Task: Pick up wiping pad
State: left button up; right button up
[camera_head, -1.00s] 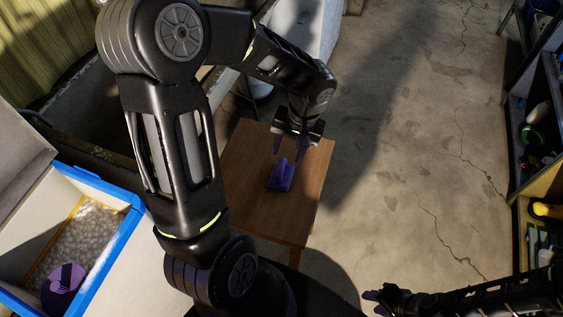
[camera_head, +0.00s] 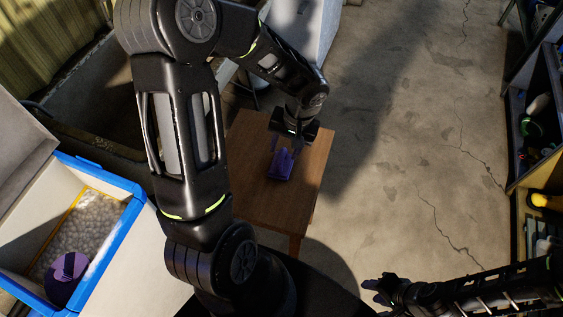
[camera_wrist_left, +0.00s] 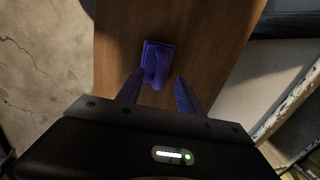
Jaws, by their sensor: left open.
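The purple wiping pad (camera_head: 281,166) lies on the small wooden table (camera_head: 262,205), its raised handle facing up. In the left wrist view the pad (camera_wrist_left: 157,62) is just beyond the fingertips, with its handle in line with the gap between them. My left gripper (camera_head: 284,147) is open above the table, close to the pad, with its purple fingers spread; it also shows in the left wrist view (camera_wrist_left: 157,86). Nothing is between its fingers as far as I can see. My right gripper (camera_head: 372,290) is at the lower right over the floor, away from the table; its jaw state is unclear.
A blue-rimmed white container (camera_head: 118,215) with pale pellets and a purple round object (camera_head: 67,278) stands at the left. Shelves (camera_head: 535,130) with items line the right edge. Bare concrete floor (camera_head: 410,130) lies between table and shelves.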

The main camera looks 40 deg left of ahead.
aim_at(282, 154)
pick_arm(q)
jog(key=f, duration=0.2)
jog(key=a+f, duration=0.1)
jog(key=f, duration=0.1)
jog(key=shift+s, duration=0.25)
grip_shut()
dwell(0.5)
